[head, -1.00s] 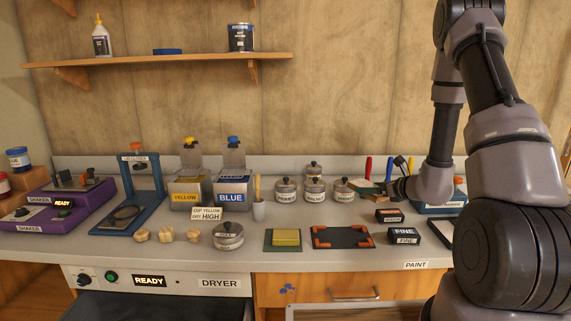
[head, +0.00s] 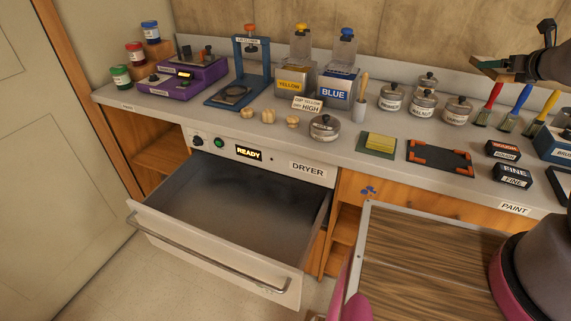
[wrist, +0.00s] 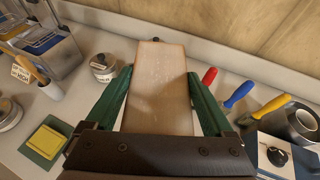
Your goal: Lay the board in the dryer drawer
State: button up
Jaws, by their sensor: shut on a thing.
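A pale wooden board (wrist: 160,90) is held between the two green fingers of my gripper (wrist: 159,76) in the wrist view. The board sticks out past the fingertips. In the head view my gripper (head: 508,67) is at the upper right, raised above the back of the counter, with the board (head: 492,62) seen nearly edge-on. The dryer drawer (head: 215,250) stands pulled out at the lower left, below the counter. Its inside looks empty. The dryer panel (head: 265,155) shows a lit READY sign.
Brushes with red, blue and yellow handles (head: 515,107) lie below my gripper. Lidded tins (head: 424,106), a yellow sponge (head: 382,143), a black mat with orange corners (head: 440,158) and sanding blocks (head: 513,178) are on the counter. A wood-grained panel (head: 430,260) is at lower right.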

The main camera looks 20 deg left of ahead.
aim_at(239, 226)
jog(key=l+u, duration=0.1)
jog(key=u, duration=0.35)
jog(key=l+u, duration=0.15)
jog(key=u, duration=0.25)
jog(key=k+l+u, duration=0.1)
jog(key=u, duration=0.35)
jog(key=j+u, duration=0.25)
jog(key=u, duration=0.15)
